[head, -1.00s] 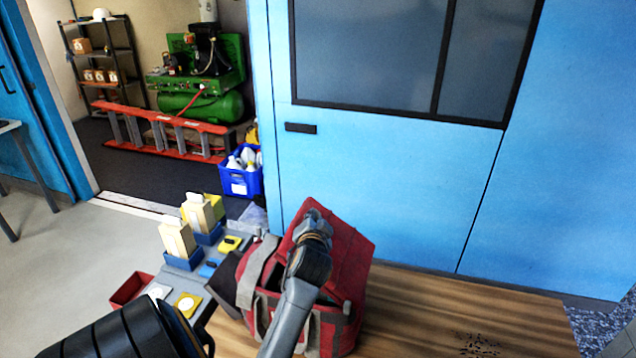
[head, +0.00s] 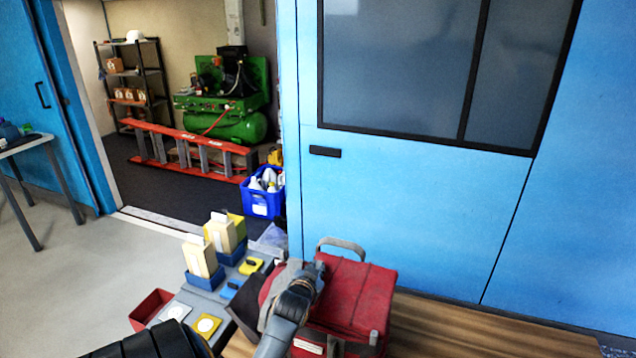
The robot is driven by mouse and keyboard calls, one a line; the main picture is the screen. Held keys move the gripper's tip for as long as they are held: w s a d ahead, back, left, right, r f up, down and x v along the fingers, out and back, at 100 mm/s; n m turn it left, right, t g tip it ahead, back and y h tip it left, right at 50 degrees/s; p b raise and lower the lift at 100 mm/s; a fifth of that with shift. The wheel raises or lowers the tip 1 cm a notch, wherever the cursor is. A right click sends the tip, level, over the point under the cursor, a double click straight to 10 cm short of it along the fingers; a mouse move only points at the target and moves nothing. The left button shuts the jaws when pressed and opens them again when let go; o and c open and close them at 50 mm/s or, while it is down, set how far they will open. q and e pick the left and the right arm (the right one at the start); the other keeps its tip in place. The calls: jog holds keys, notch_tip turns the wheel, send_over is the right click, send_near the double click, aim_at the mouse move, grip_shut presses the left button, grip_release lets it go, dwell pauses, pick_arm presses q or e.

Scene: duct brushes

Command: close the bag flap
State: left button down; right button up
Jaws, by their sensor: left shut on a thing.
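The red and grey bag (head: 375,330) stands on the wooden bench top at the bottom centre of the head view. Its red flap (head: 350,288) lies nearly flat across the top of the bag, and a grey handle loop (head: 342,243) shows behind it. My left gripper (head: 310,282) is at the flap's left side, shut on the flap; my own wrist hides the fingertips and the exact grip. Whether the flap's front edge touches the bag body is hard to tell. My right gripper is not in view.
Left of the bag is a grey surface with blue bins (head: 205,278) holding cartons, yellow and blue small items, and a red tray (head: 150,308). A blue wall (head: 420,200) stands close behind. The wooden top (head: 470,335) right of the bag is clear.

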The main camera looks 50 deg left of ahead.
pick_arm(q)
jog(key=shift+s+f, duration=0.15)
jog(key=shift+f, duration=0.15)
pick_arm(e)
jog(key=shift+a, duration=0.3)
pick_arm(q)
jog(key=c, duration=1.4)
grip_release()
jog(key=shift+a, duration=0.15)
jog(key=shift+d+r, duration=0.15)
jog(key=shift+d, duration=0.05)
jog(key=v, duration=1.1)
jog(key=shift+s, duration=0.3)
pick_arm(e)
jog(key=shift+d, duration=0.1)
pick_arm(q)
jog(key=shift+d, duration=0.1)
